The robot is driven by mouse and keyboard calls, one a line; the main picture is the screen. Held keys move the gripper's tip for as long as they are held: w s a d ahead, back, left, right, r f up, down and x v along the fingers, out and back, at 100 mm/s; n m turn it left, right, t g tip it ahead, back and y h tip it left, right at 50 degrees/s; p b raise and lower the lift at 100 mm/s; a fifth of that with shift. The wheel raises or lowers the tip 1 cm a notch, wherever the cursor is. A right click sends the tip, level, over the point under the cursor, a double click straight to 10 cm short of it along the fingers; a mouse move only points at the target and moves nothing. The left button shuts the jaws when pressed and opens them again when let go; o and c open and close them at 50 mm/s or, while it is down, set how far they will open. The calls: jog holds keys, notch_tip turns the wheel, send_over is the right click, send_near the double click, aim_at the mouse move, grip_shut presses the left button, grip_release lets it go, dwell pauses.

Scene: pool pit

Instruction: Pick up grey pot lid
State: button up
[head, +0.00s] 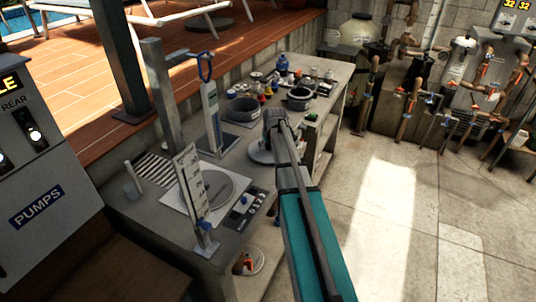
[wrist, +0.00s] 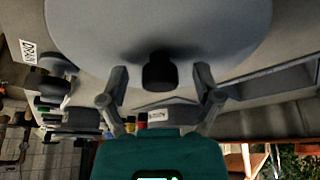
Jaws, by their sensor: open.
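The grey pot lid (wrist: 100,35) is a pale grey disc with a dark knob (wrist: 159,72), filling the top of the wrist view. In the head view a pale round disc, likely the lid (head: 258,153), lies on the bench and is partly hidden by my arm. My gripper (wrist: 160,80) is open, with one finger on each side of the knob. I see a gap between each finger and the knob. In the head view my gripper (head: 274,120) is over the lid, and its fingers are hard to make out.
The grey bench (head: 225,240) holds a dark pot (head: 243,109), another round pot (head: 299,97) and several small bottles and caps behind the lid. A tall white-and-blue gauge (head: 211,115) and an upright scale (head: 190,185) stand to the left. Open floor lies right of the bench.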

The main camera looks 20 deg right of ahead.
jog(key=shift+c, duration=0.2)
dwell(0.4)
grip_shut()
